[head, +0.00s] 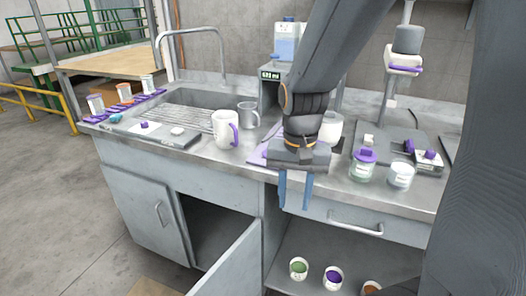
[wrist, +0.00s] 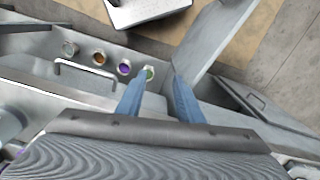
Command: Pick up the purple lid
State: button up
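A purple lid (head: 366,155) sits on top of a clear glass jar (head: 361,172) near the front edge of the counter, right of my gripper. My gripper (head: 294,194) hangs in front of the counter's front edge with its blue fingers pointing down. The fingers are apart with nothing between them, and they also show apart in the wrist view (wrist: 160,85). The lid is clear of the fingers. I cannot make out the lid in the wrist view.
A white mug (head: 225,130) with a purple handle stands left of my gripper, and a small white-topped jar (head: 401,175) stands right of the lidded jar. The cabinet door (head: 232,268) hangs open below. Cups with green (head: 298,268) and purple (head: 333,278) contents stand on the lower shelf.

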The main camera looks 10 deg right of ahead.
jog(key=w+r+m+p, duration=0.1)
jog(key=w+r+m, duration=0.1)
jog(key=w+m, duration=0.1)
jog(key=w+r+m+p, duration=0.1)
jog(key=w+r+m, duration=0.1)
jog(key=w+m, duration=0.1)
jog(key=w+r+m+p, duration=0.1)
jog(key=w+r+m, duration=0.1)
jog(key=w+m, duration=0.2)
jog(key=shift+w+a+r, duration=0.1)
jog(key=shift+w+r, duration=0.2)
jog(key=shift+w, duration=0.15)
jog(key=w+r+m+p, duration=0.1)
jog(key=w+m, duration=0.2)
jog(key=w+r+m+p, duration=0.1)
jog(key=w+r+m, duration=0.1)
jog(key=w+m, duration=0.1)
jog(key=w+r+m+p, duration=0.1)
jog(key=w+m, duration=0.1)
jog(key=m, duration=0.1)
jog(key=shift+w+r+m+p, duration=0.3)
jog(key=shift+w+r+m, duration=0.1)
jog(key=shift+w+f, duration=0.1)
jog(key=shift+f+p, duration=1.35)
jog(key=shift+f, duration=2.4)
grip_shut()
